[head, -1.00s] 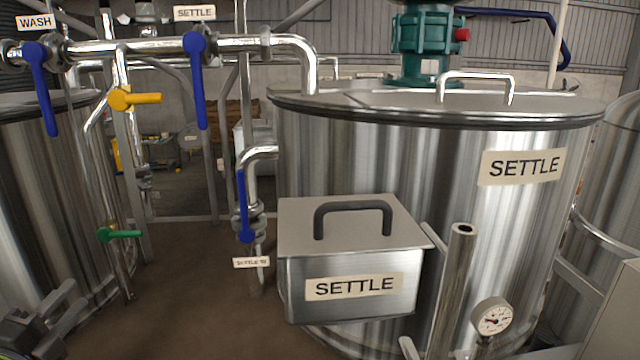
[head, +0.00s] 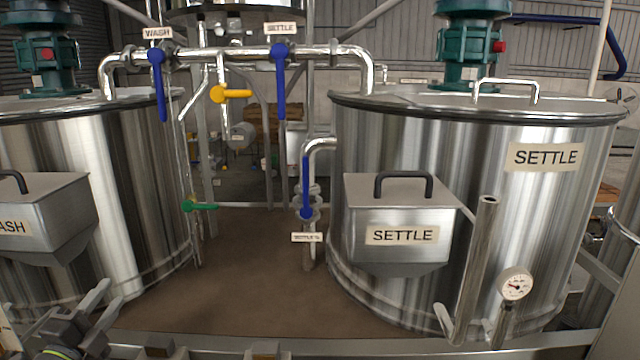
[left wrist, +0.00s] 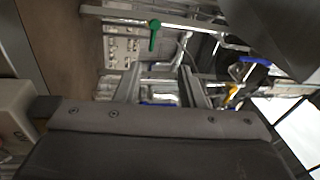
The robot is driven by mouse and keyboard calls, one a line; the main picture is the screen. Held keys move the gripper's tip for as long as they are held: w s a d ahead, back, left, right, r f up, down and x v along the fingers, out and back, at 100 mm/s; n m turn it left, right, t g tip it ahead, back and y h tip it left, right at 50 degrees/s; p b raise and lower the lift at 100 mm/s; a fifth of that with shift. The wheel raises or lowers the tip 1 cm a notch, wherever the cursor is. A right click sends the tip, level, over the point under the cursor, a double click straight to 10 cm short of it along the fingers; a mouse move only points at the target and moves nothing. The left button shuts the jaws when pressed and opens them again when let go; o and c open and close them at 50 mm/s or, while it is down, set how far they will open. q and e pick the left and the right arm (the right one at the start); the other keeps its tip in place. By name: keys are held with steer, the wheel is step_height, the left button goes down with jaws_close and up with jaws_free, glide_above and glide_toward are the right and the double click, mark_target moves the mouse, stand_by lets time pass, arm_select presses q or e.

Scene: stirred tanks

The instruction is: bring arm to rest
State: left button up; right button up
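My left gripper (head: 111,296) is low at the left of the head view, in front of the WASH tank (head: 95,180) and below its hopper box (head: 50,215). In the left wrist view, the two fingers of the left gripper (left wrist: 160,78) stand apart with nothing between them. It touches nothing that I can see. My right arm and gripper show in neither view.
The SETTLE tank (head: 470,210) stands at right with its lidded box (head: 400,205), an open upright pipe (head: 475,260) and a gauge (head: 515,284). Blue valve handles (head: 280,80), a yellow one (head: 232,94) and a green one (head: 200,206) sit between the tanks. Brown floor (head: 250,260) lies open there.

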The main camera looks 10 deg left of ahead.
arm_select(q)
steer(key=s+f+n+g+y, duration=0.7)
steer(key=s+f+n+g, duration=0.4)
steer(key=f+n, duration=0.4)
steer(key=s+d+f+n+g+h, duration=0.1)
steer(key=s+d+f+g+h, duration=0.35)
steer(key=d, duration=0.55)
steer(key=s+d+f+g+h, duration=0.1)
steer(key=s+d+f+h, duration=0.3)
steer(key=s+d+f, duration=0.4)
step_height(320, 180, down, 23)
steer(key=w+g, duration=0.1)
steer(key=w, duration=0.1)
steer(key=s+d+f+g, duration=0.1)
steer(key=s+f, duration=1.4)
steer(key=f, duration=0.2)
steer(key=shift+h, duration=0.35)
